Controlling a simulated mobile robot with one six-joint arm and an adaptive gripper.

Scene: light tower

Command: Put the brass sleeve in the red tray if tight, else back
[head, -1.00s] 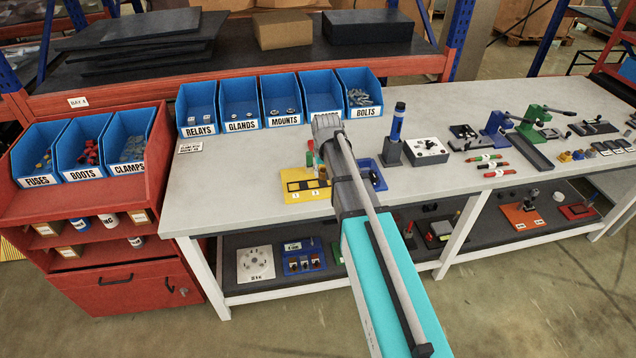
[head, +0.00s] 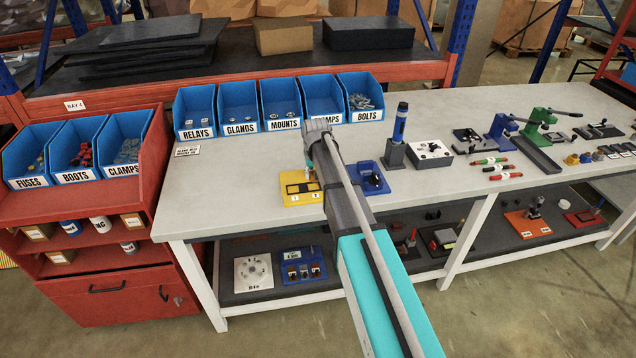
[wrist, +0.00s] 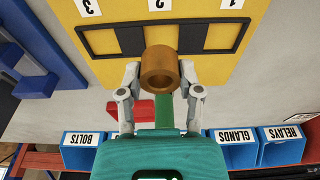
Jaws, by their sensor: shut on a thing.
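The brass sleeve (wrist: 160,78) is a short, thick ring with an open bore in the wrist view. My gripper (wrist: 160,82) is shut on it, one finger on each side, with the sleeve in front of the yellow plate. The yellow plate (head: 291,197) lies on the bench. In the head view my arm hides the sleeve and the fingertips. A small red piece (wrist: 145,110) shows behind the gripper; I cannot tell whether it is the red tray.
A blue fixture (head: 371,180) stands right of the yellow plate. Behind it stand a dark stand with a blue tool (head: 398,130) and a white-topped box (head: 429,150). Blue bins (head: 240,105) line the bench's back edge. The bench left of the plate (head: 215,200) is clear.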

